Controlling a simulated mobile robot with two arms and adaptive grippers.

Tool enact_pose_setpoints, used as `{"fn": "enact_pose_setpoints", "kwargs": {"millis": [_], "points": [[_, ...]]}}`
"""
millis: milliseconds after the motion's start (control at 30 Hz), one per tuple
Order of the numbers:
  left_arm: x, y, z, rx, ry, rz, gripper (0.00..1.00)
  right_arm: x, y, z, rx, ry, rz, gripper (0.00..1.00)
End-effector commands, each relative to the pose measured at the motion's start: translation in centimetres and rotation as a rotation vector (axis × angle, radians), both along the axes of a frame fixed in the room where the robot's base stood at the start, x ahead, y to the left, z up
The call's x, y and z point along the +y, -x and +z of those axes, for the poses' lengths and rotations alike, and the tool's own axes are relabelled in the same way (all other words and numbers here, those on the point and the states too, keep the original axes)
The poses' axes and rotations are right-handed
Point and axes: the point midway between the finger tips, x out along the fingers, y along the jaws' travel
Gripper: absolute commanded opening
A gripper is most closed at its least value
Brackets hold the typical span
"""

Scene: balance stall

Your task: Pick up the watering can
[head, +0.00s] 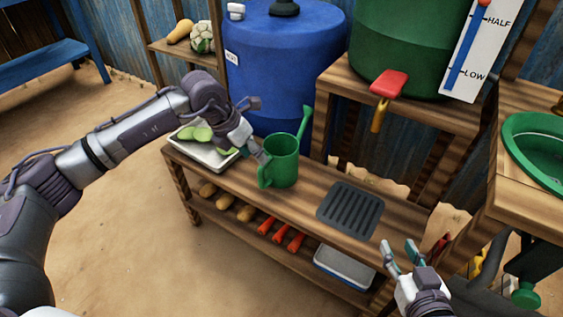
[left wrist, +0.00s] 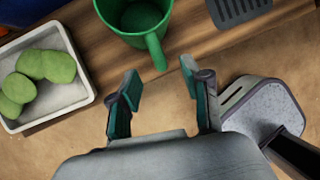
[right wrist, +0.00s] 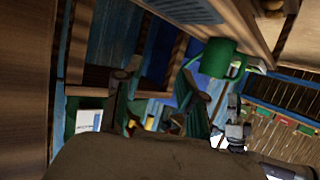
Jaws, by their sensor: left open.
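The green watering can (head: 284,165) stands upright on the wooden bench top (head: 315,185), its spout pointing up and to the right. My left gripper (head: 260,154) is beside the can's handle side, with its fingers open. In the left wrist view the can's handle (left wrist: 156,52) lies just ahead of the gap between the fingers (left wrist: 162,84), with nothing between them. My right gripper (head: 403,255) is open and empty near the bench's right end. The can also shows in the right wrist view (right wrist: 216,60).
A white tray (head: 222,162) with green vegetables sits left of the can. A dark slatted mat (head: 350,210) lies to its right. A blue barrel (head: 270,75) stands close behind. Potatoes, carrots and a tray (head: 343,268) fill the lower shelf.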

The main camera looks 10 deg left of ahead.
Motion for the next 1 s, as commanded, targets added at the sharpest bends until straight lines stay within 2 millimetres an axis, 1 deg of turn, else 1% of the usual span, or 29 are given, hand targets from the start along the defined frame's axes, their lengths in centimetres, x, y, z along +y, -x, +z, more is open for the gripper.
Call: {"fn": "enact_pose_setpoints", "kwargs": {"millis": [33,233,333,500,633,767,967,1000], "points": [[-0.3,-0.1,-0.7,0.001,0.001,-0.002,0.48,0.2,-0.3,0.4,-0.032,-0.008,0.002,0.4],[-0.6,-0.5,-1.8,0.0,0.0,-0.002,0.48,0.5,-0.8,1.6,-0.103,-0.025,0.006,0.4],[-0.7,-0.6,-2.7,0.001,0.001,-0.003,0.48,0.7,-1.2,2.7,-0.171,-0.042,0.011,0.4],[-1.2,-1.1,-4.8,0.001,0.002,-0.002,0.48,1.4,-1.8,5.7,-0.348,-0.087,0.022,0.4],[-1.6,-1.5,-6.0,0.002,0.002,-0.002,0.48,1.6,-1.8,7.5,-0.448,-0.113,0.028,0.4],[-1.8,-1.7,-6.3,0.0,0.002,-0.002,0.48,1.7,-1.7,8.4,-0.489,-0.124,0.031,0.4],[-1.8,-1.7,-6.3,-0.001,0.002,-0.002,0.48,1.7,-1.7,8.5,-0.492,-0.124,0.031,0.4],[-1.8,-1.7,-6.3,-0.001,0.002,-0.002,0.43,1.7,-1.7,8.5,-0.492,-0.124,0.03,0.4]]}}
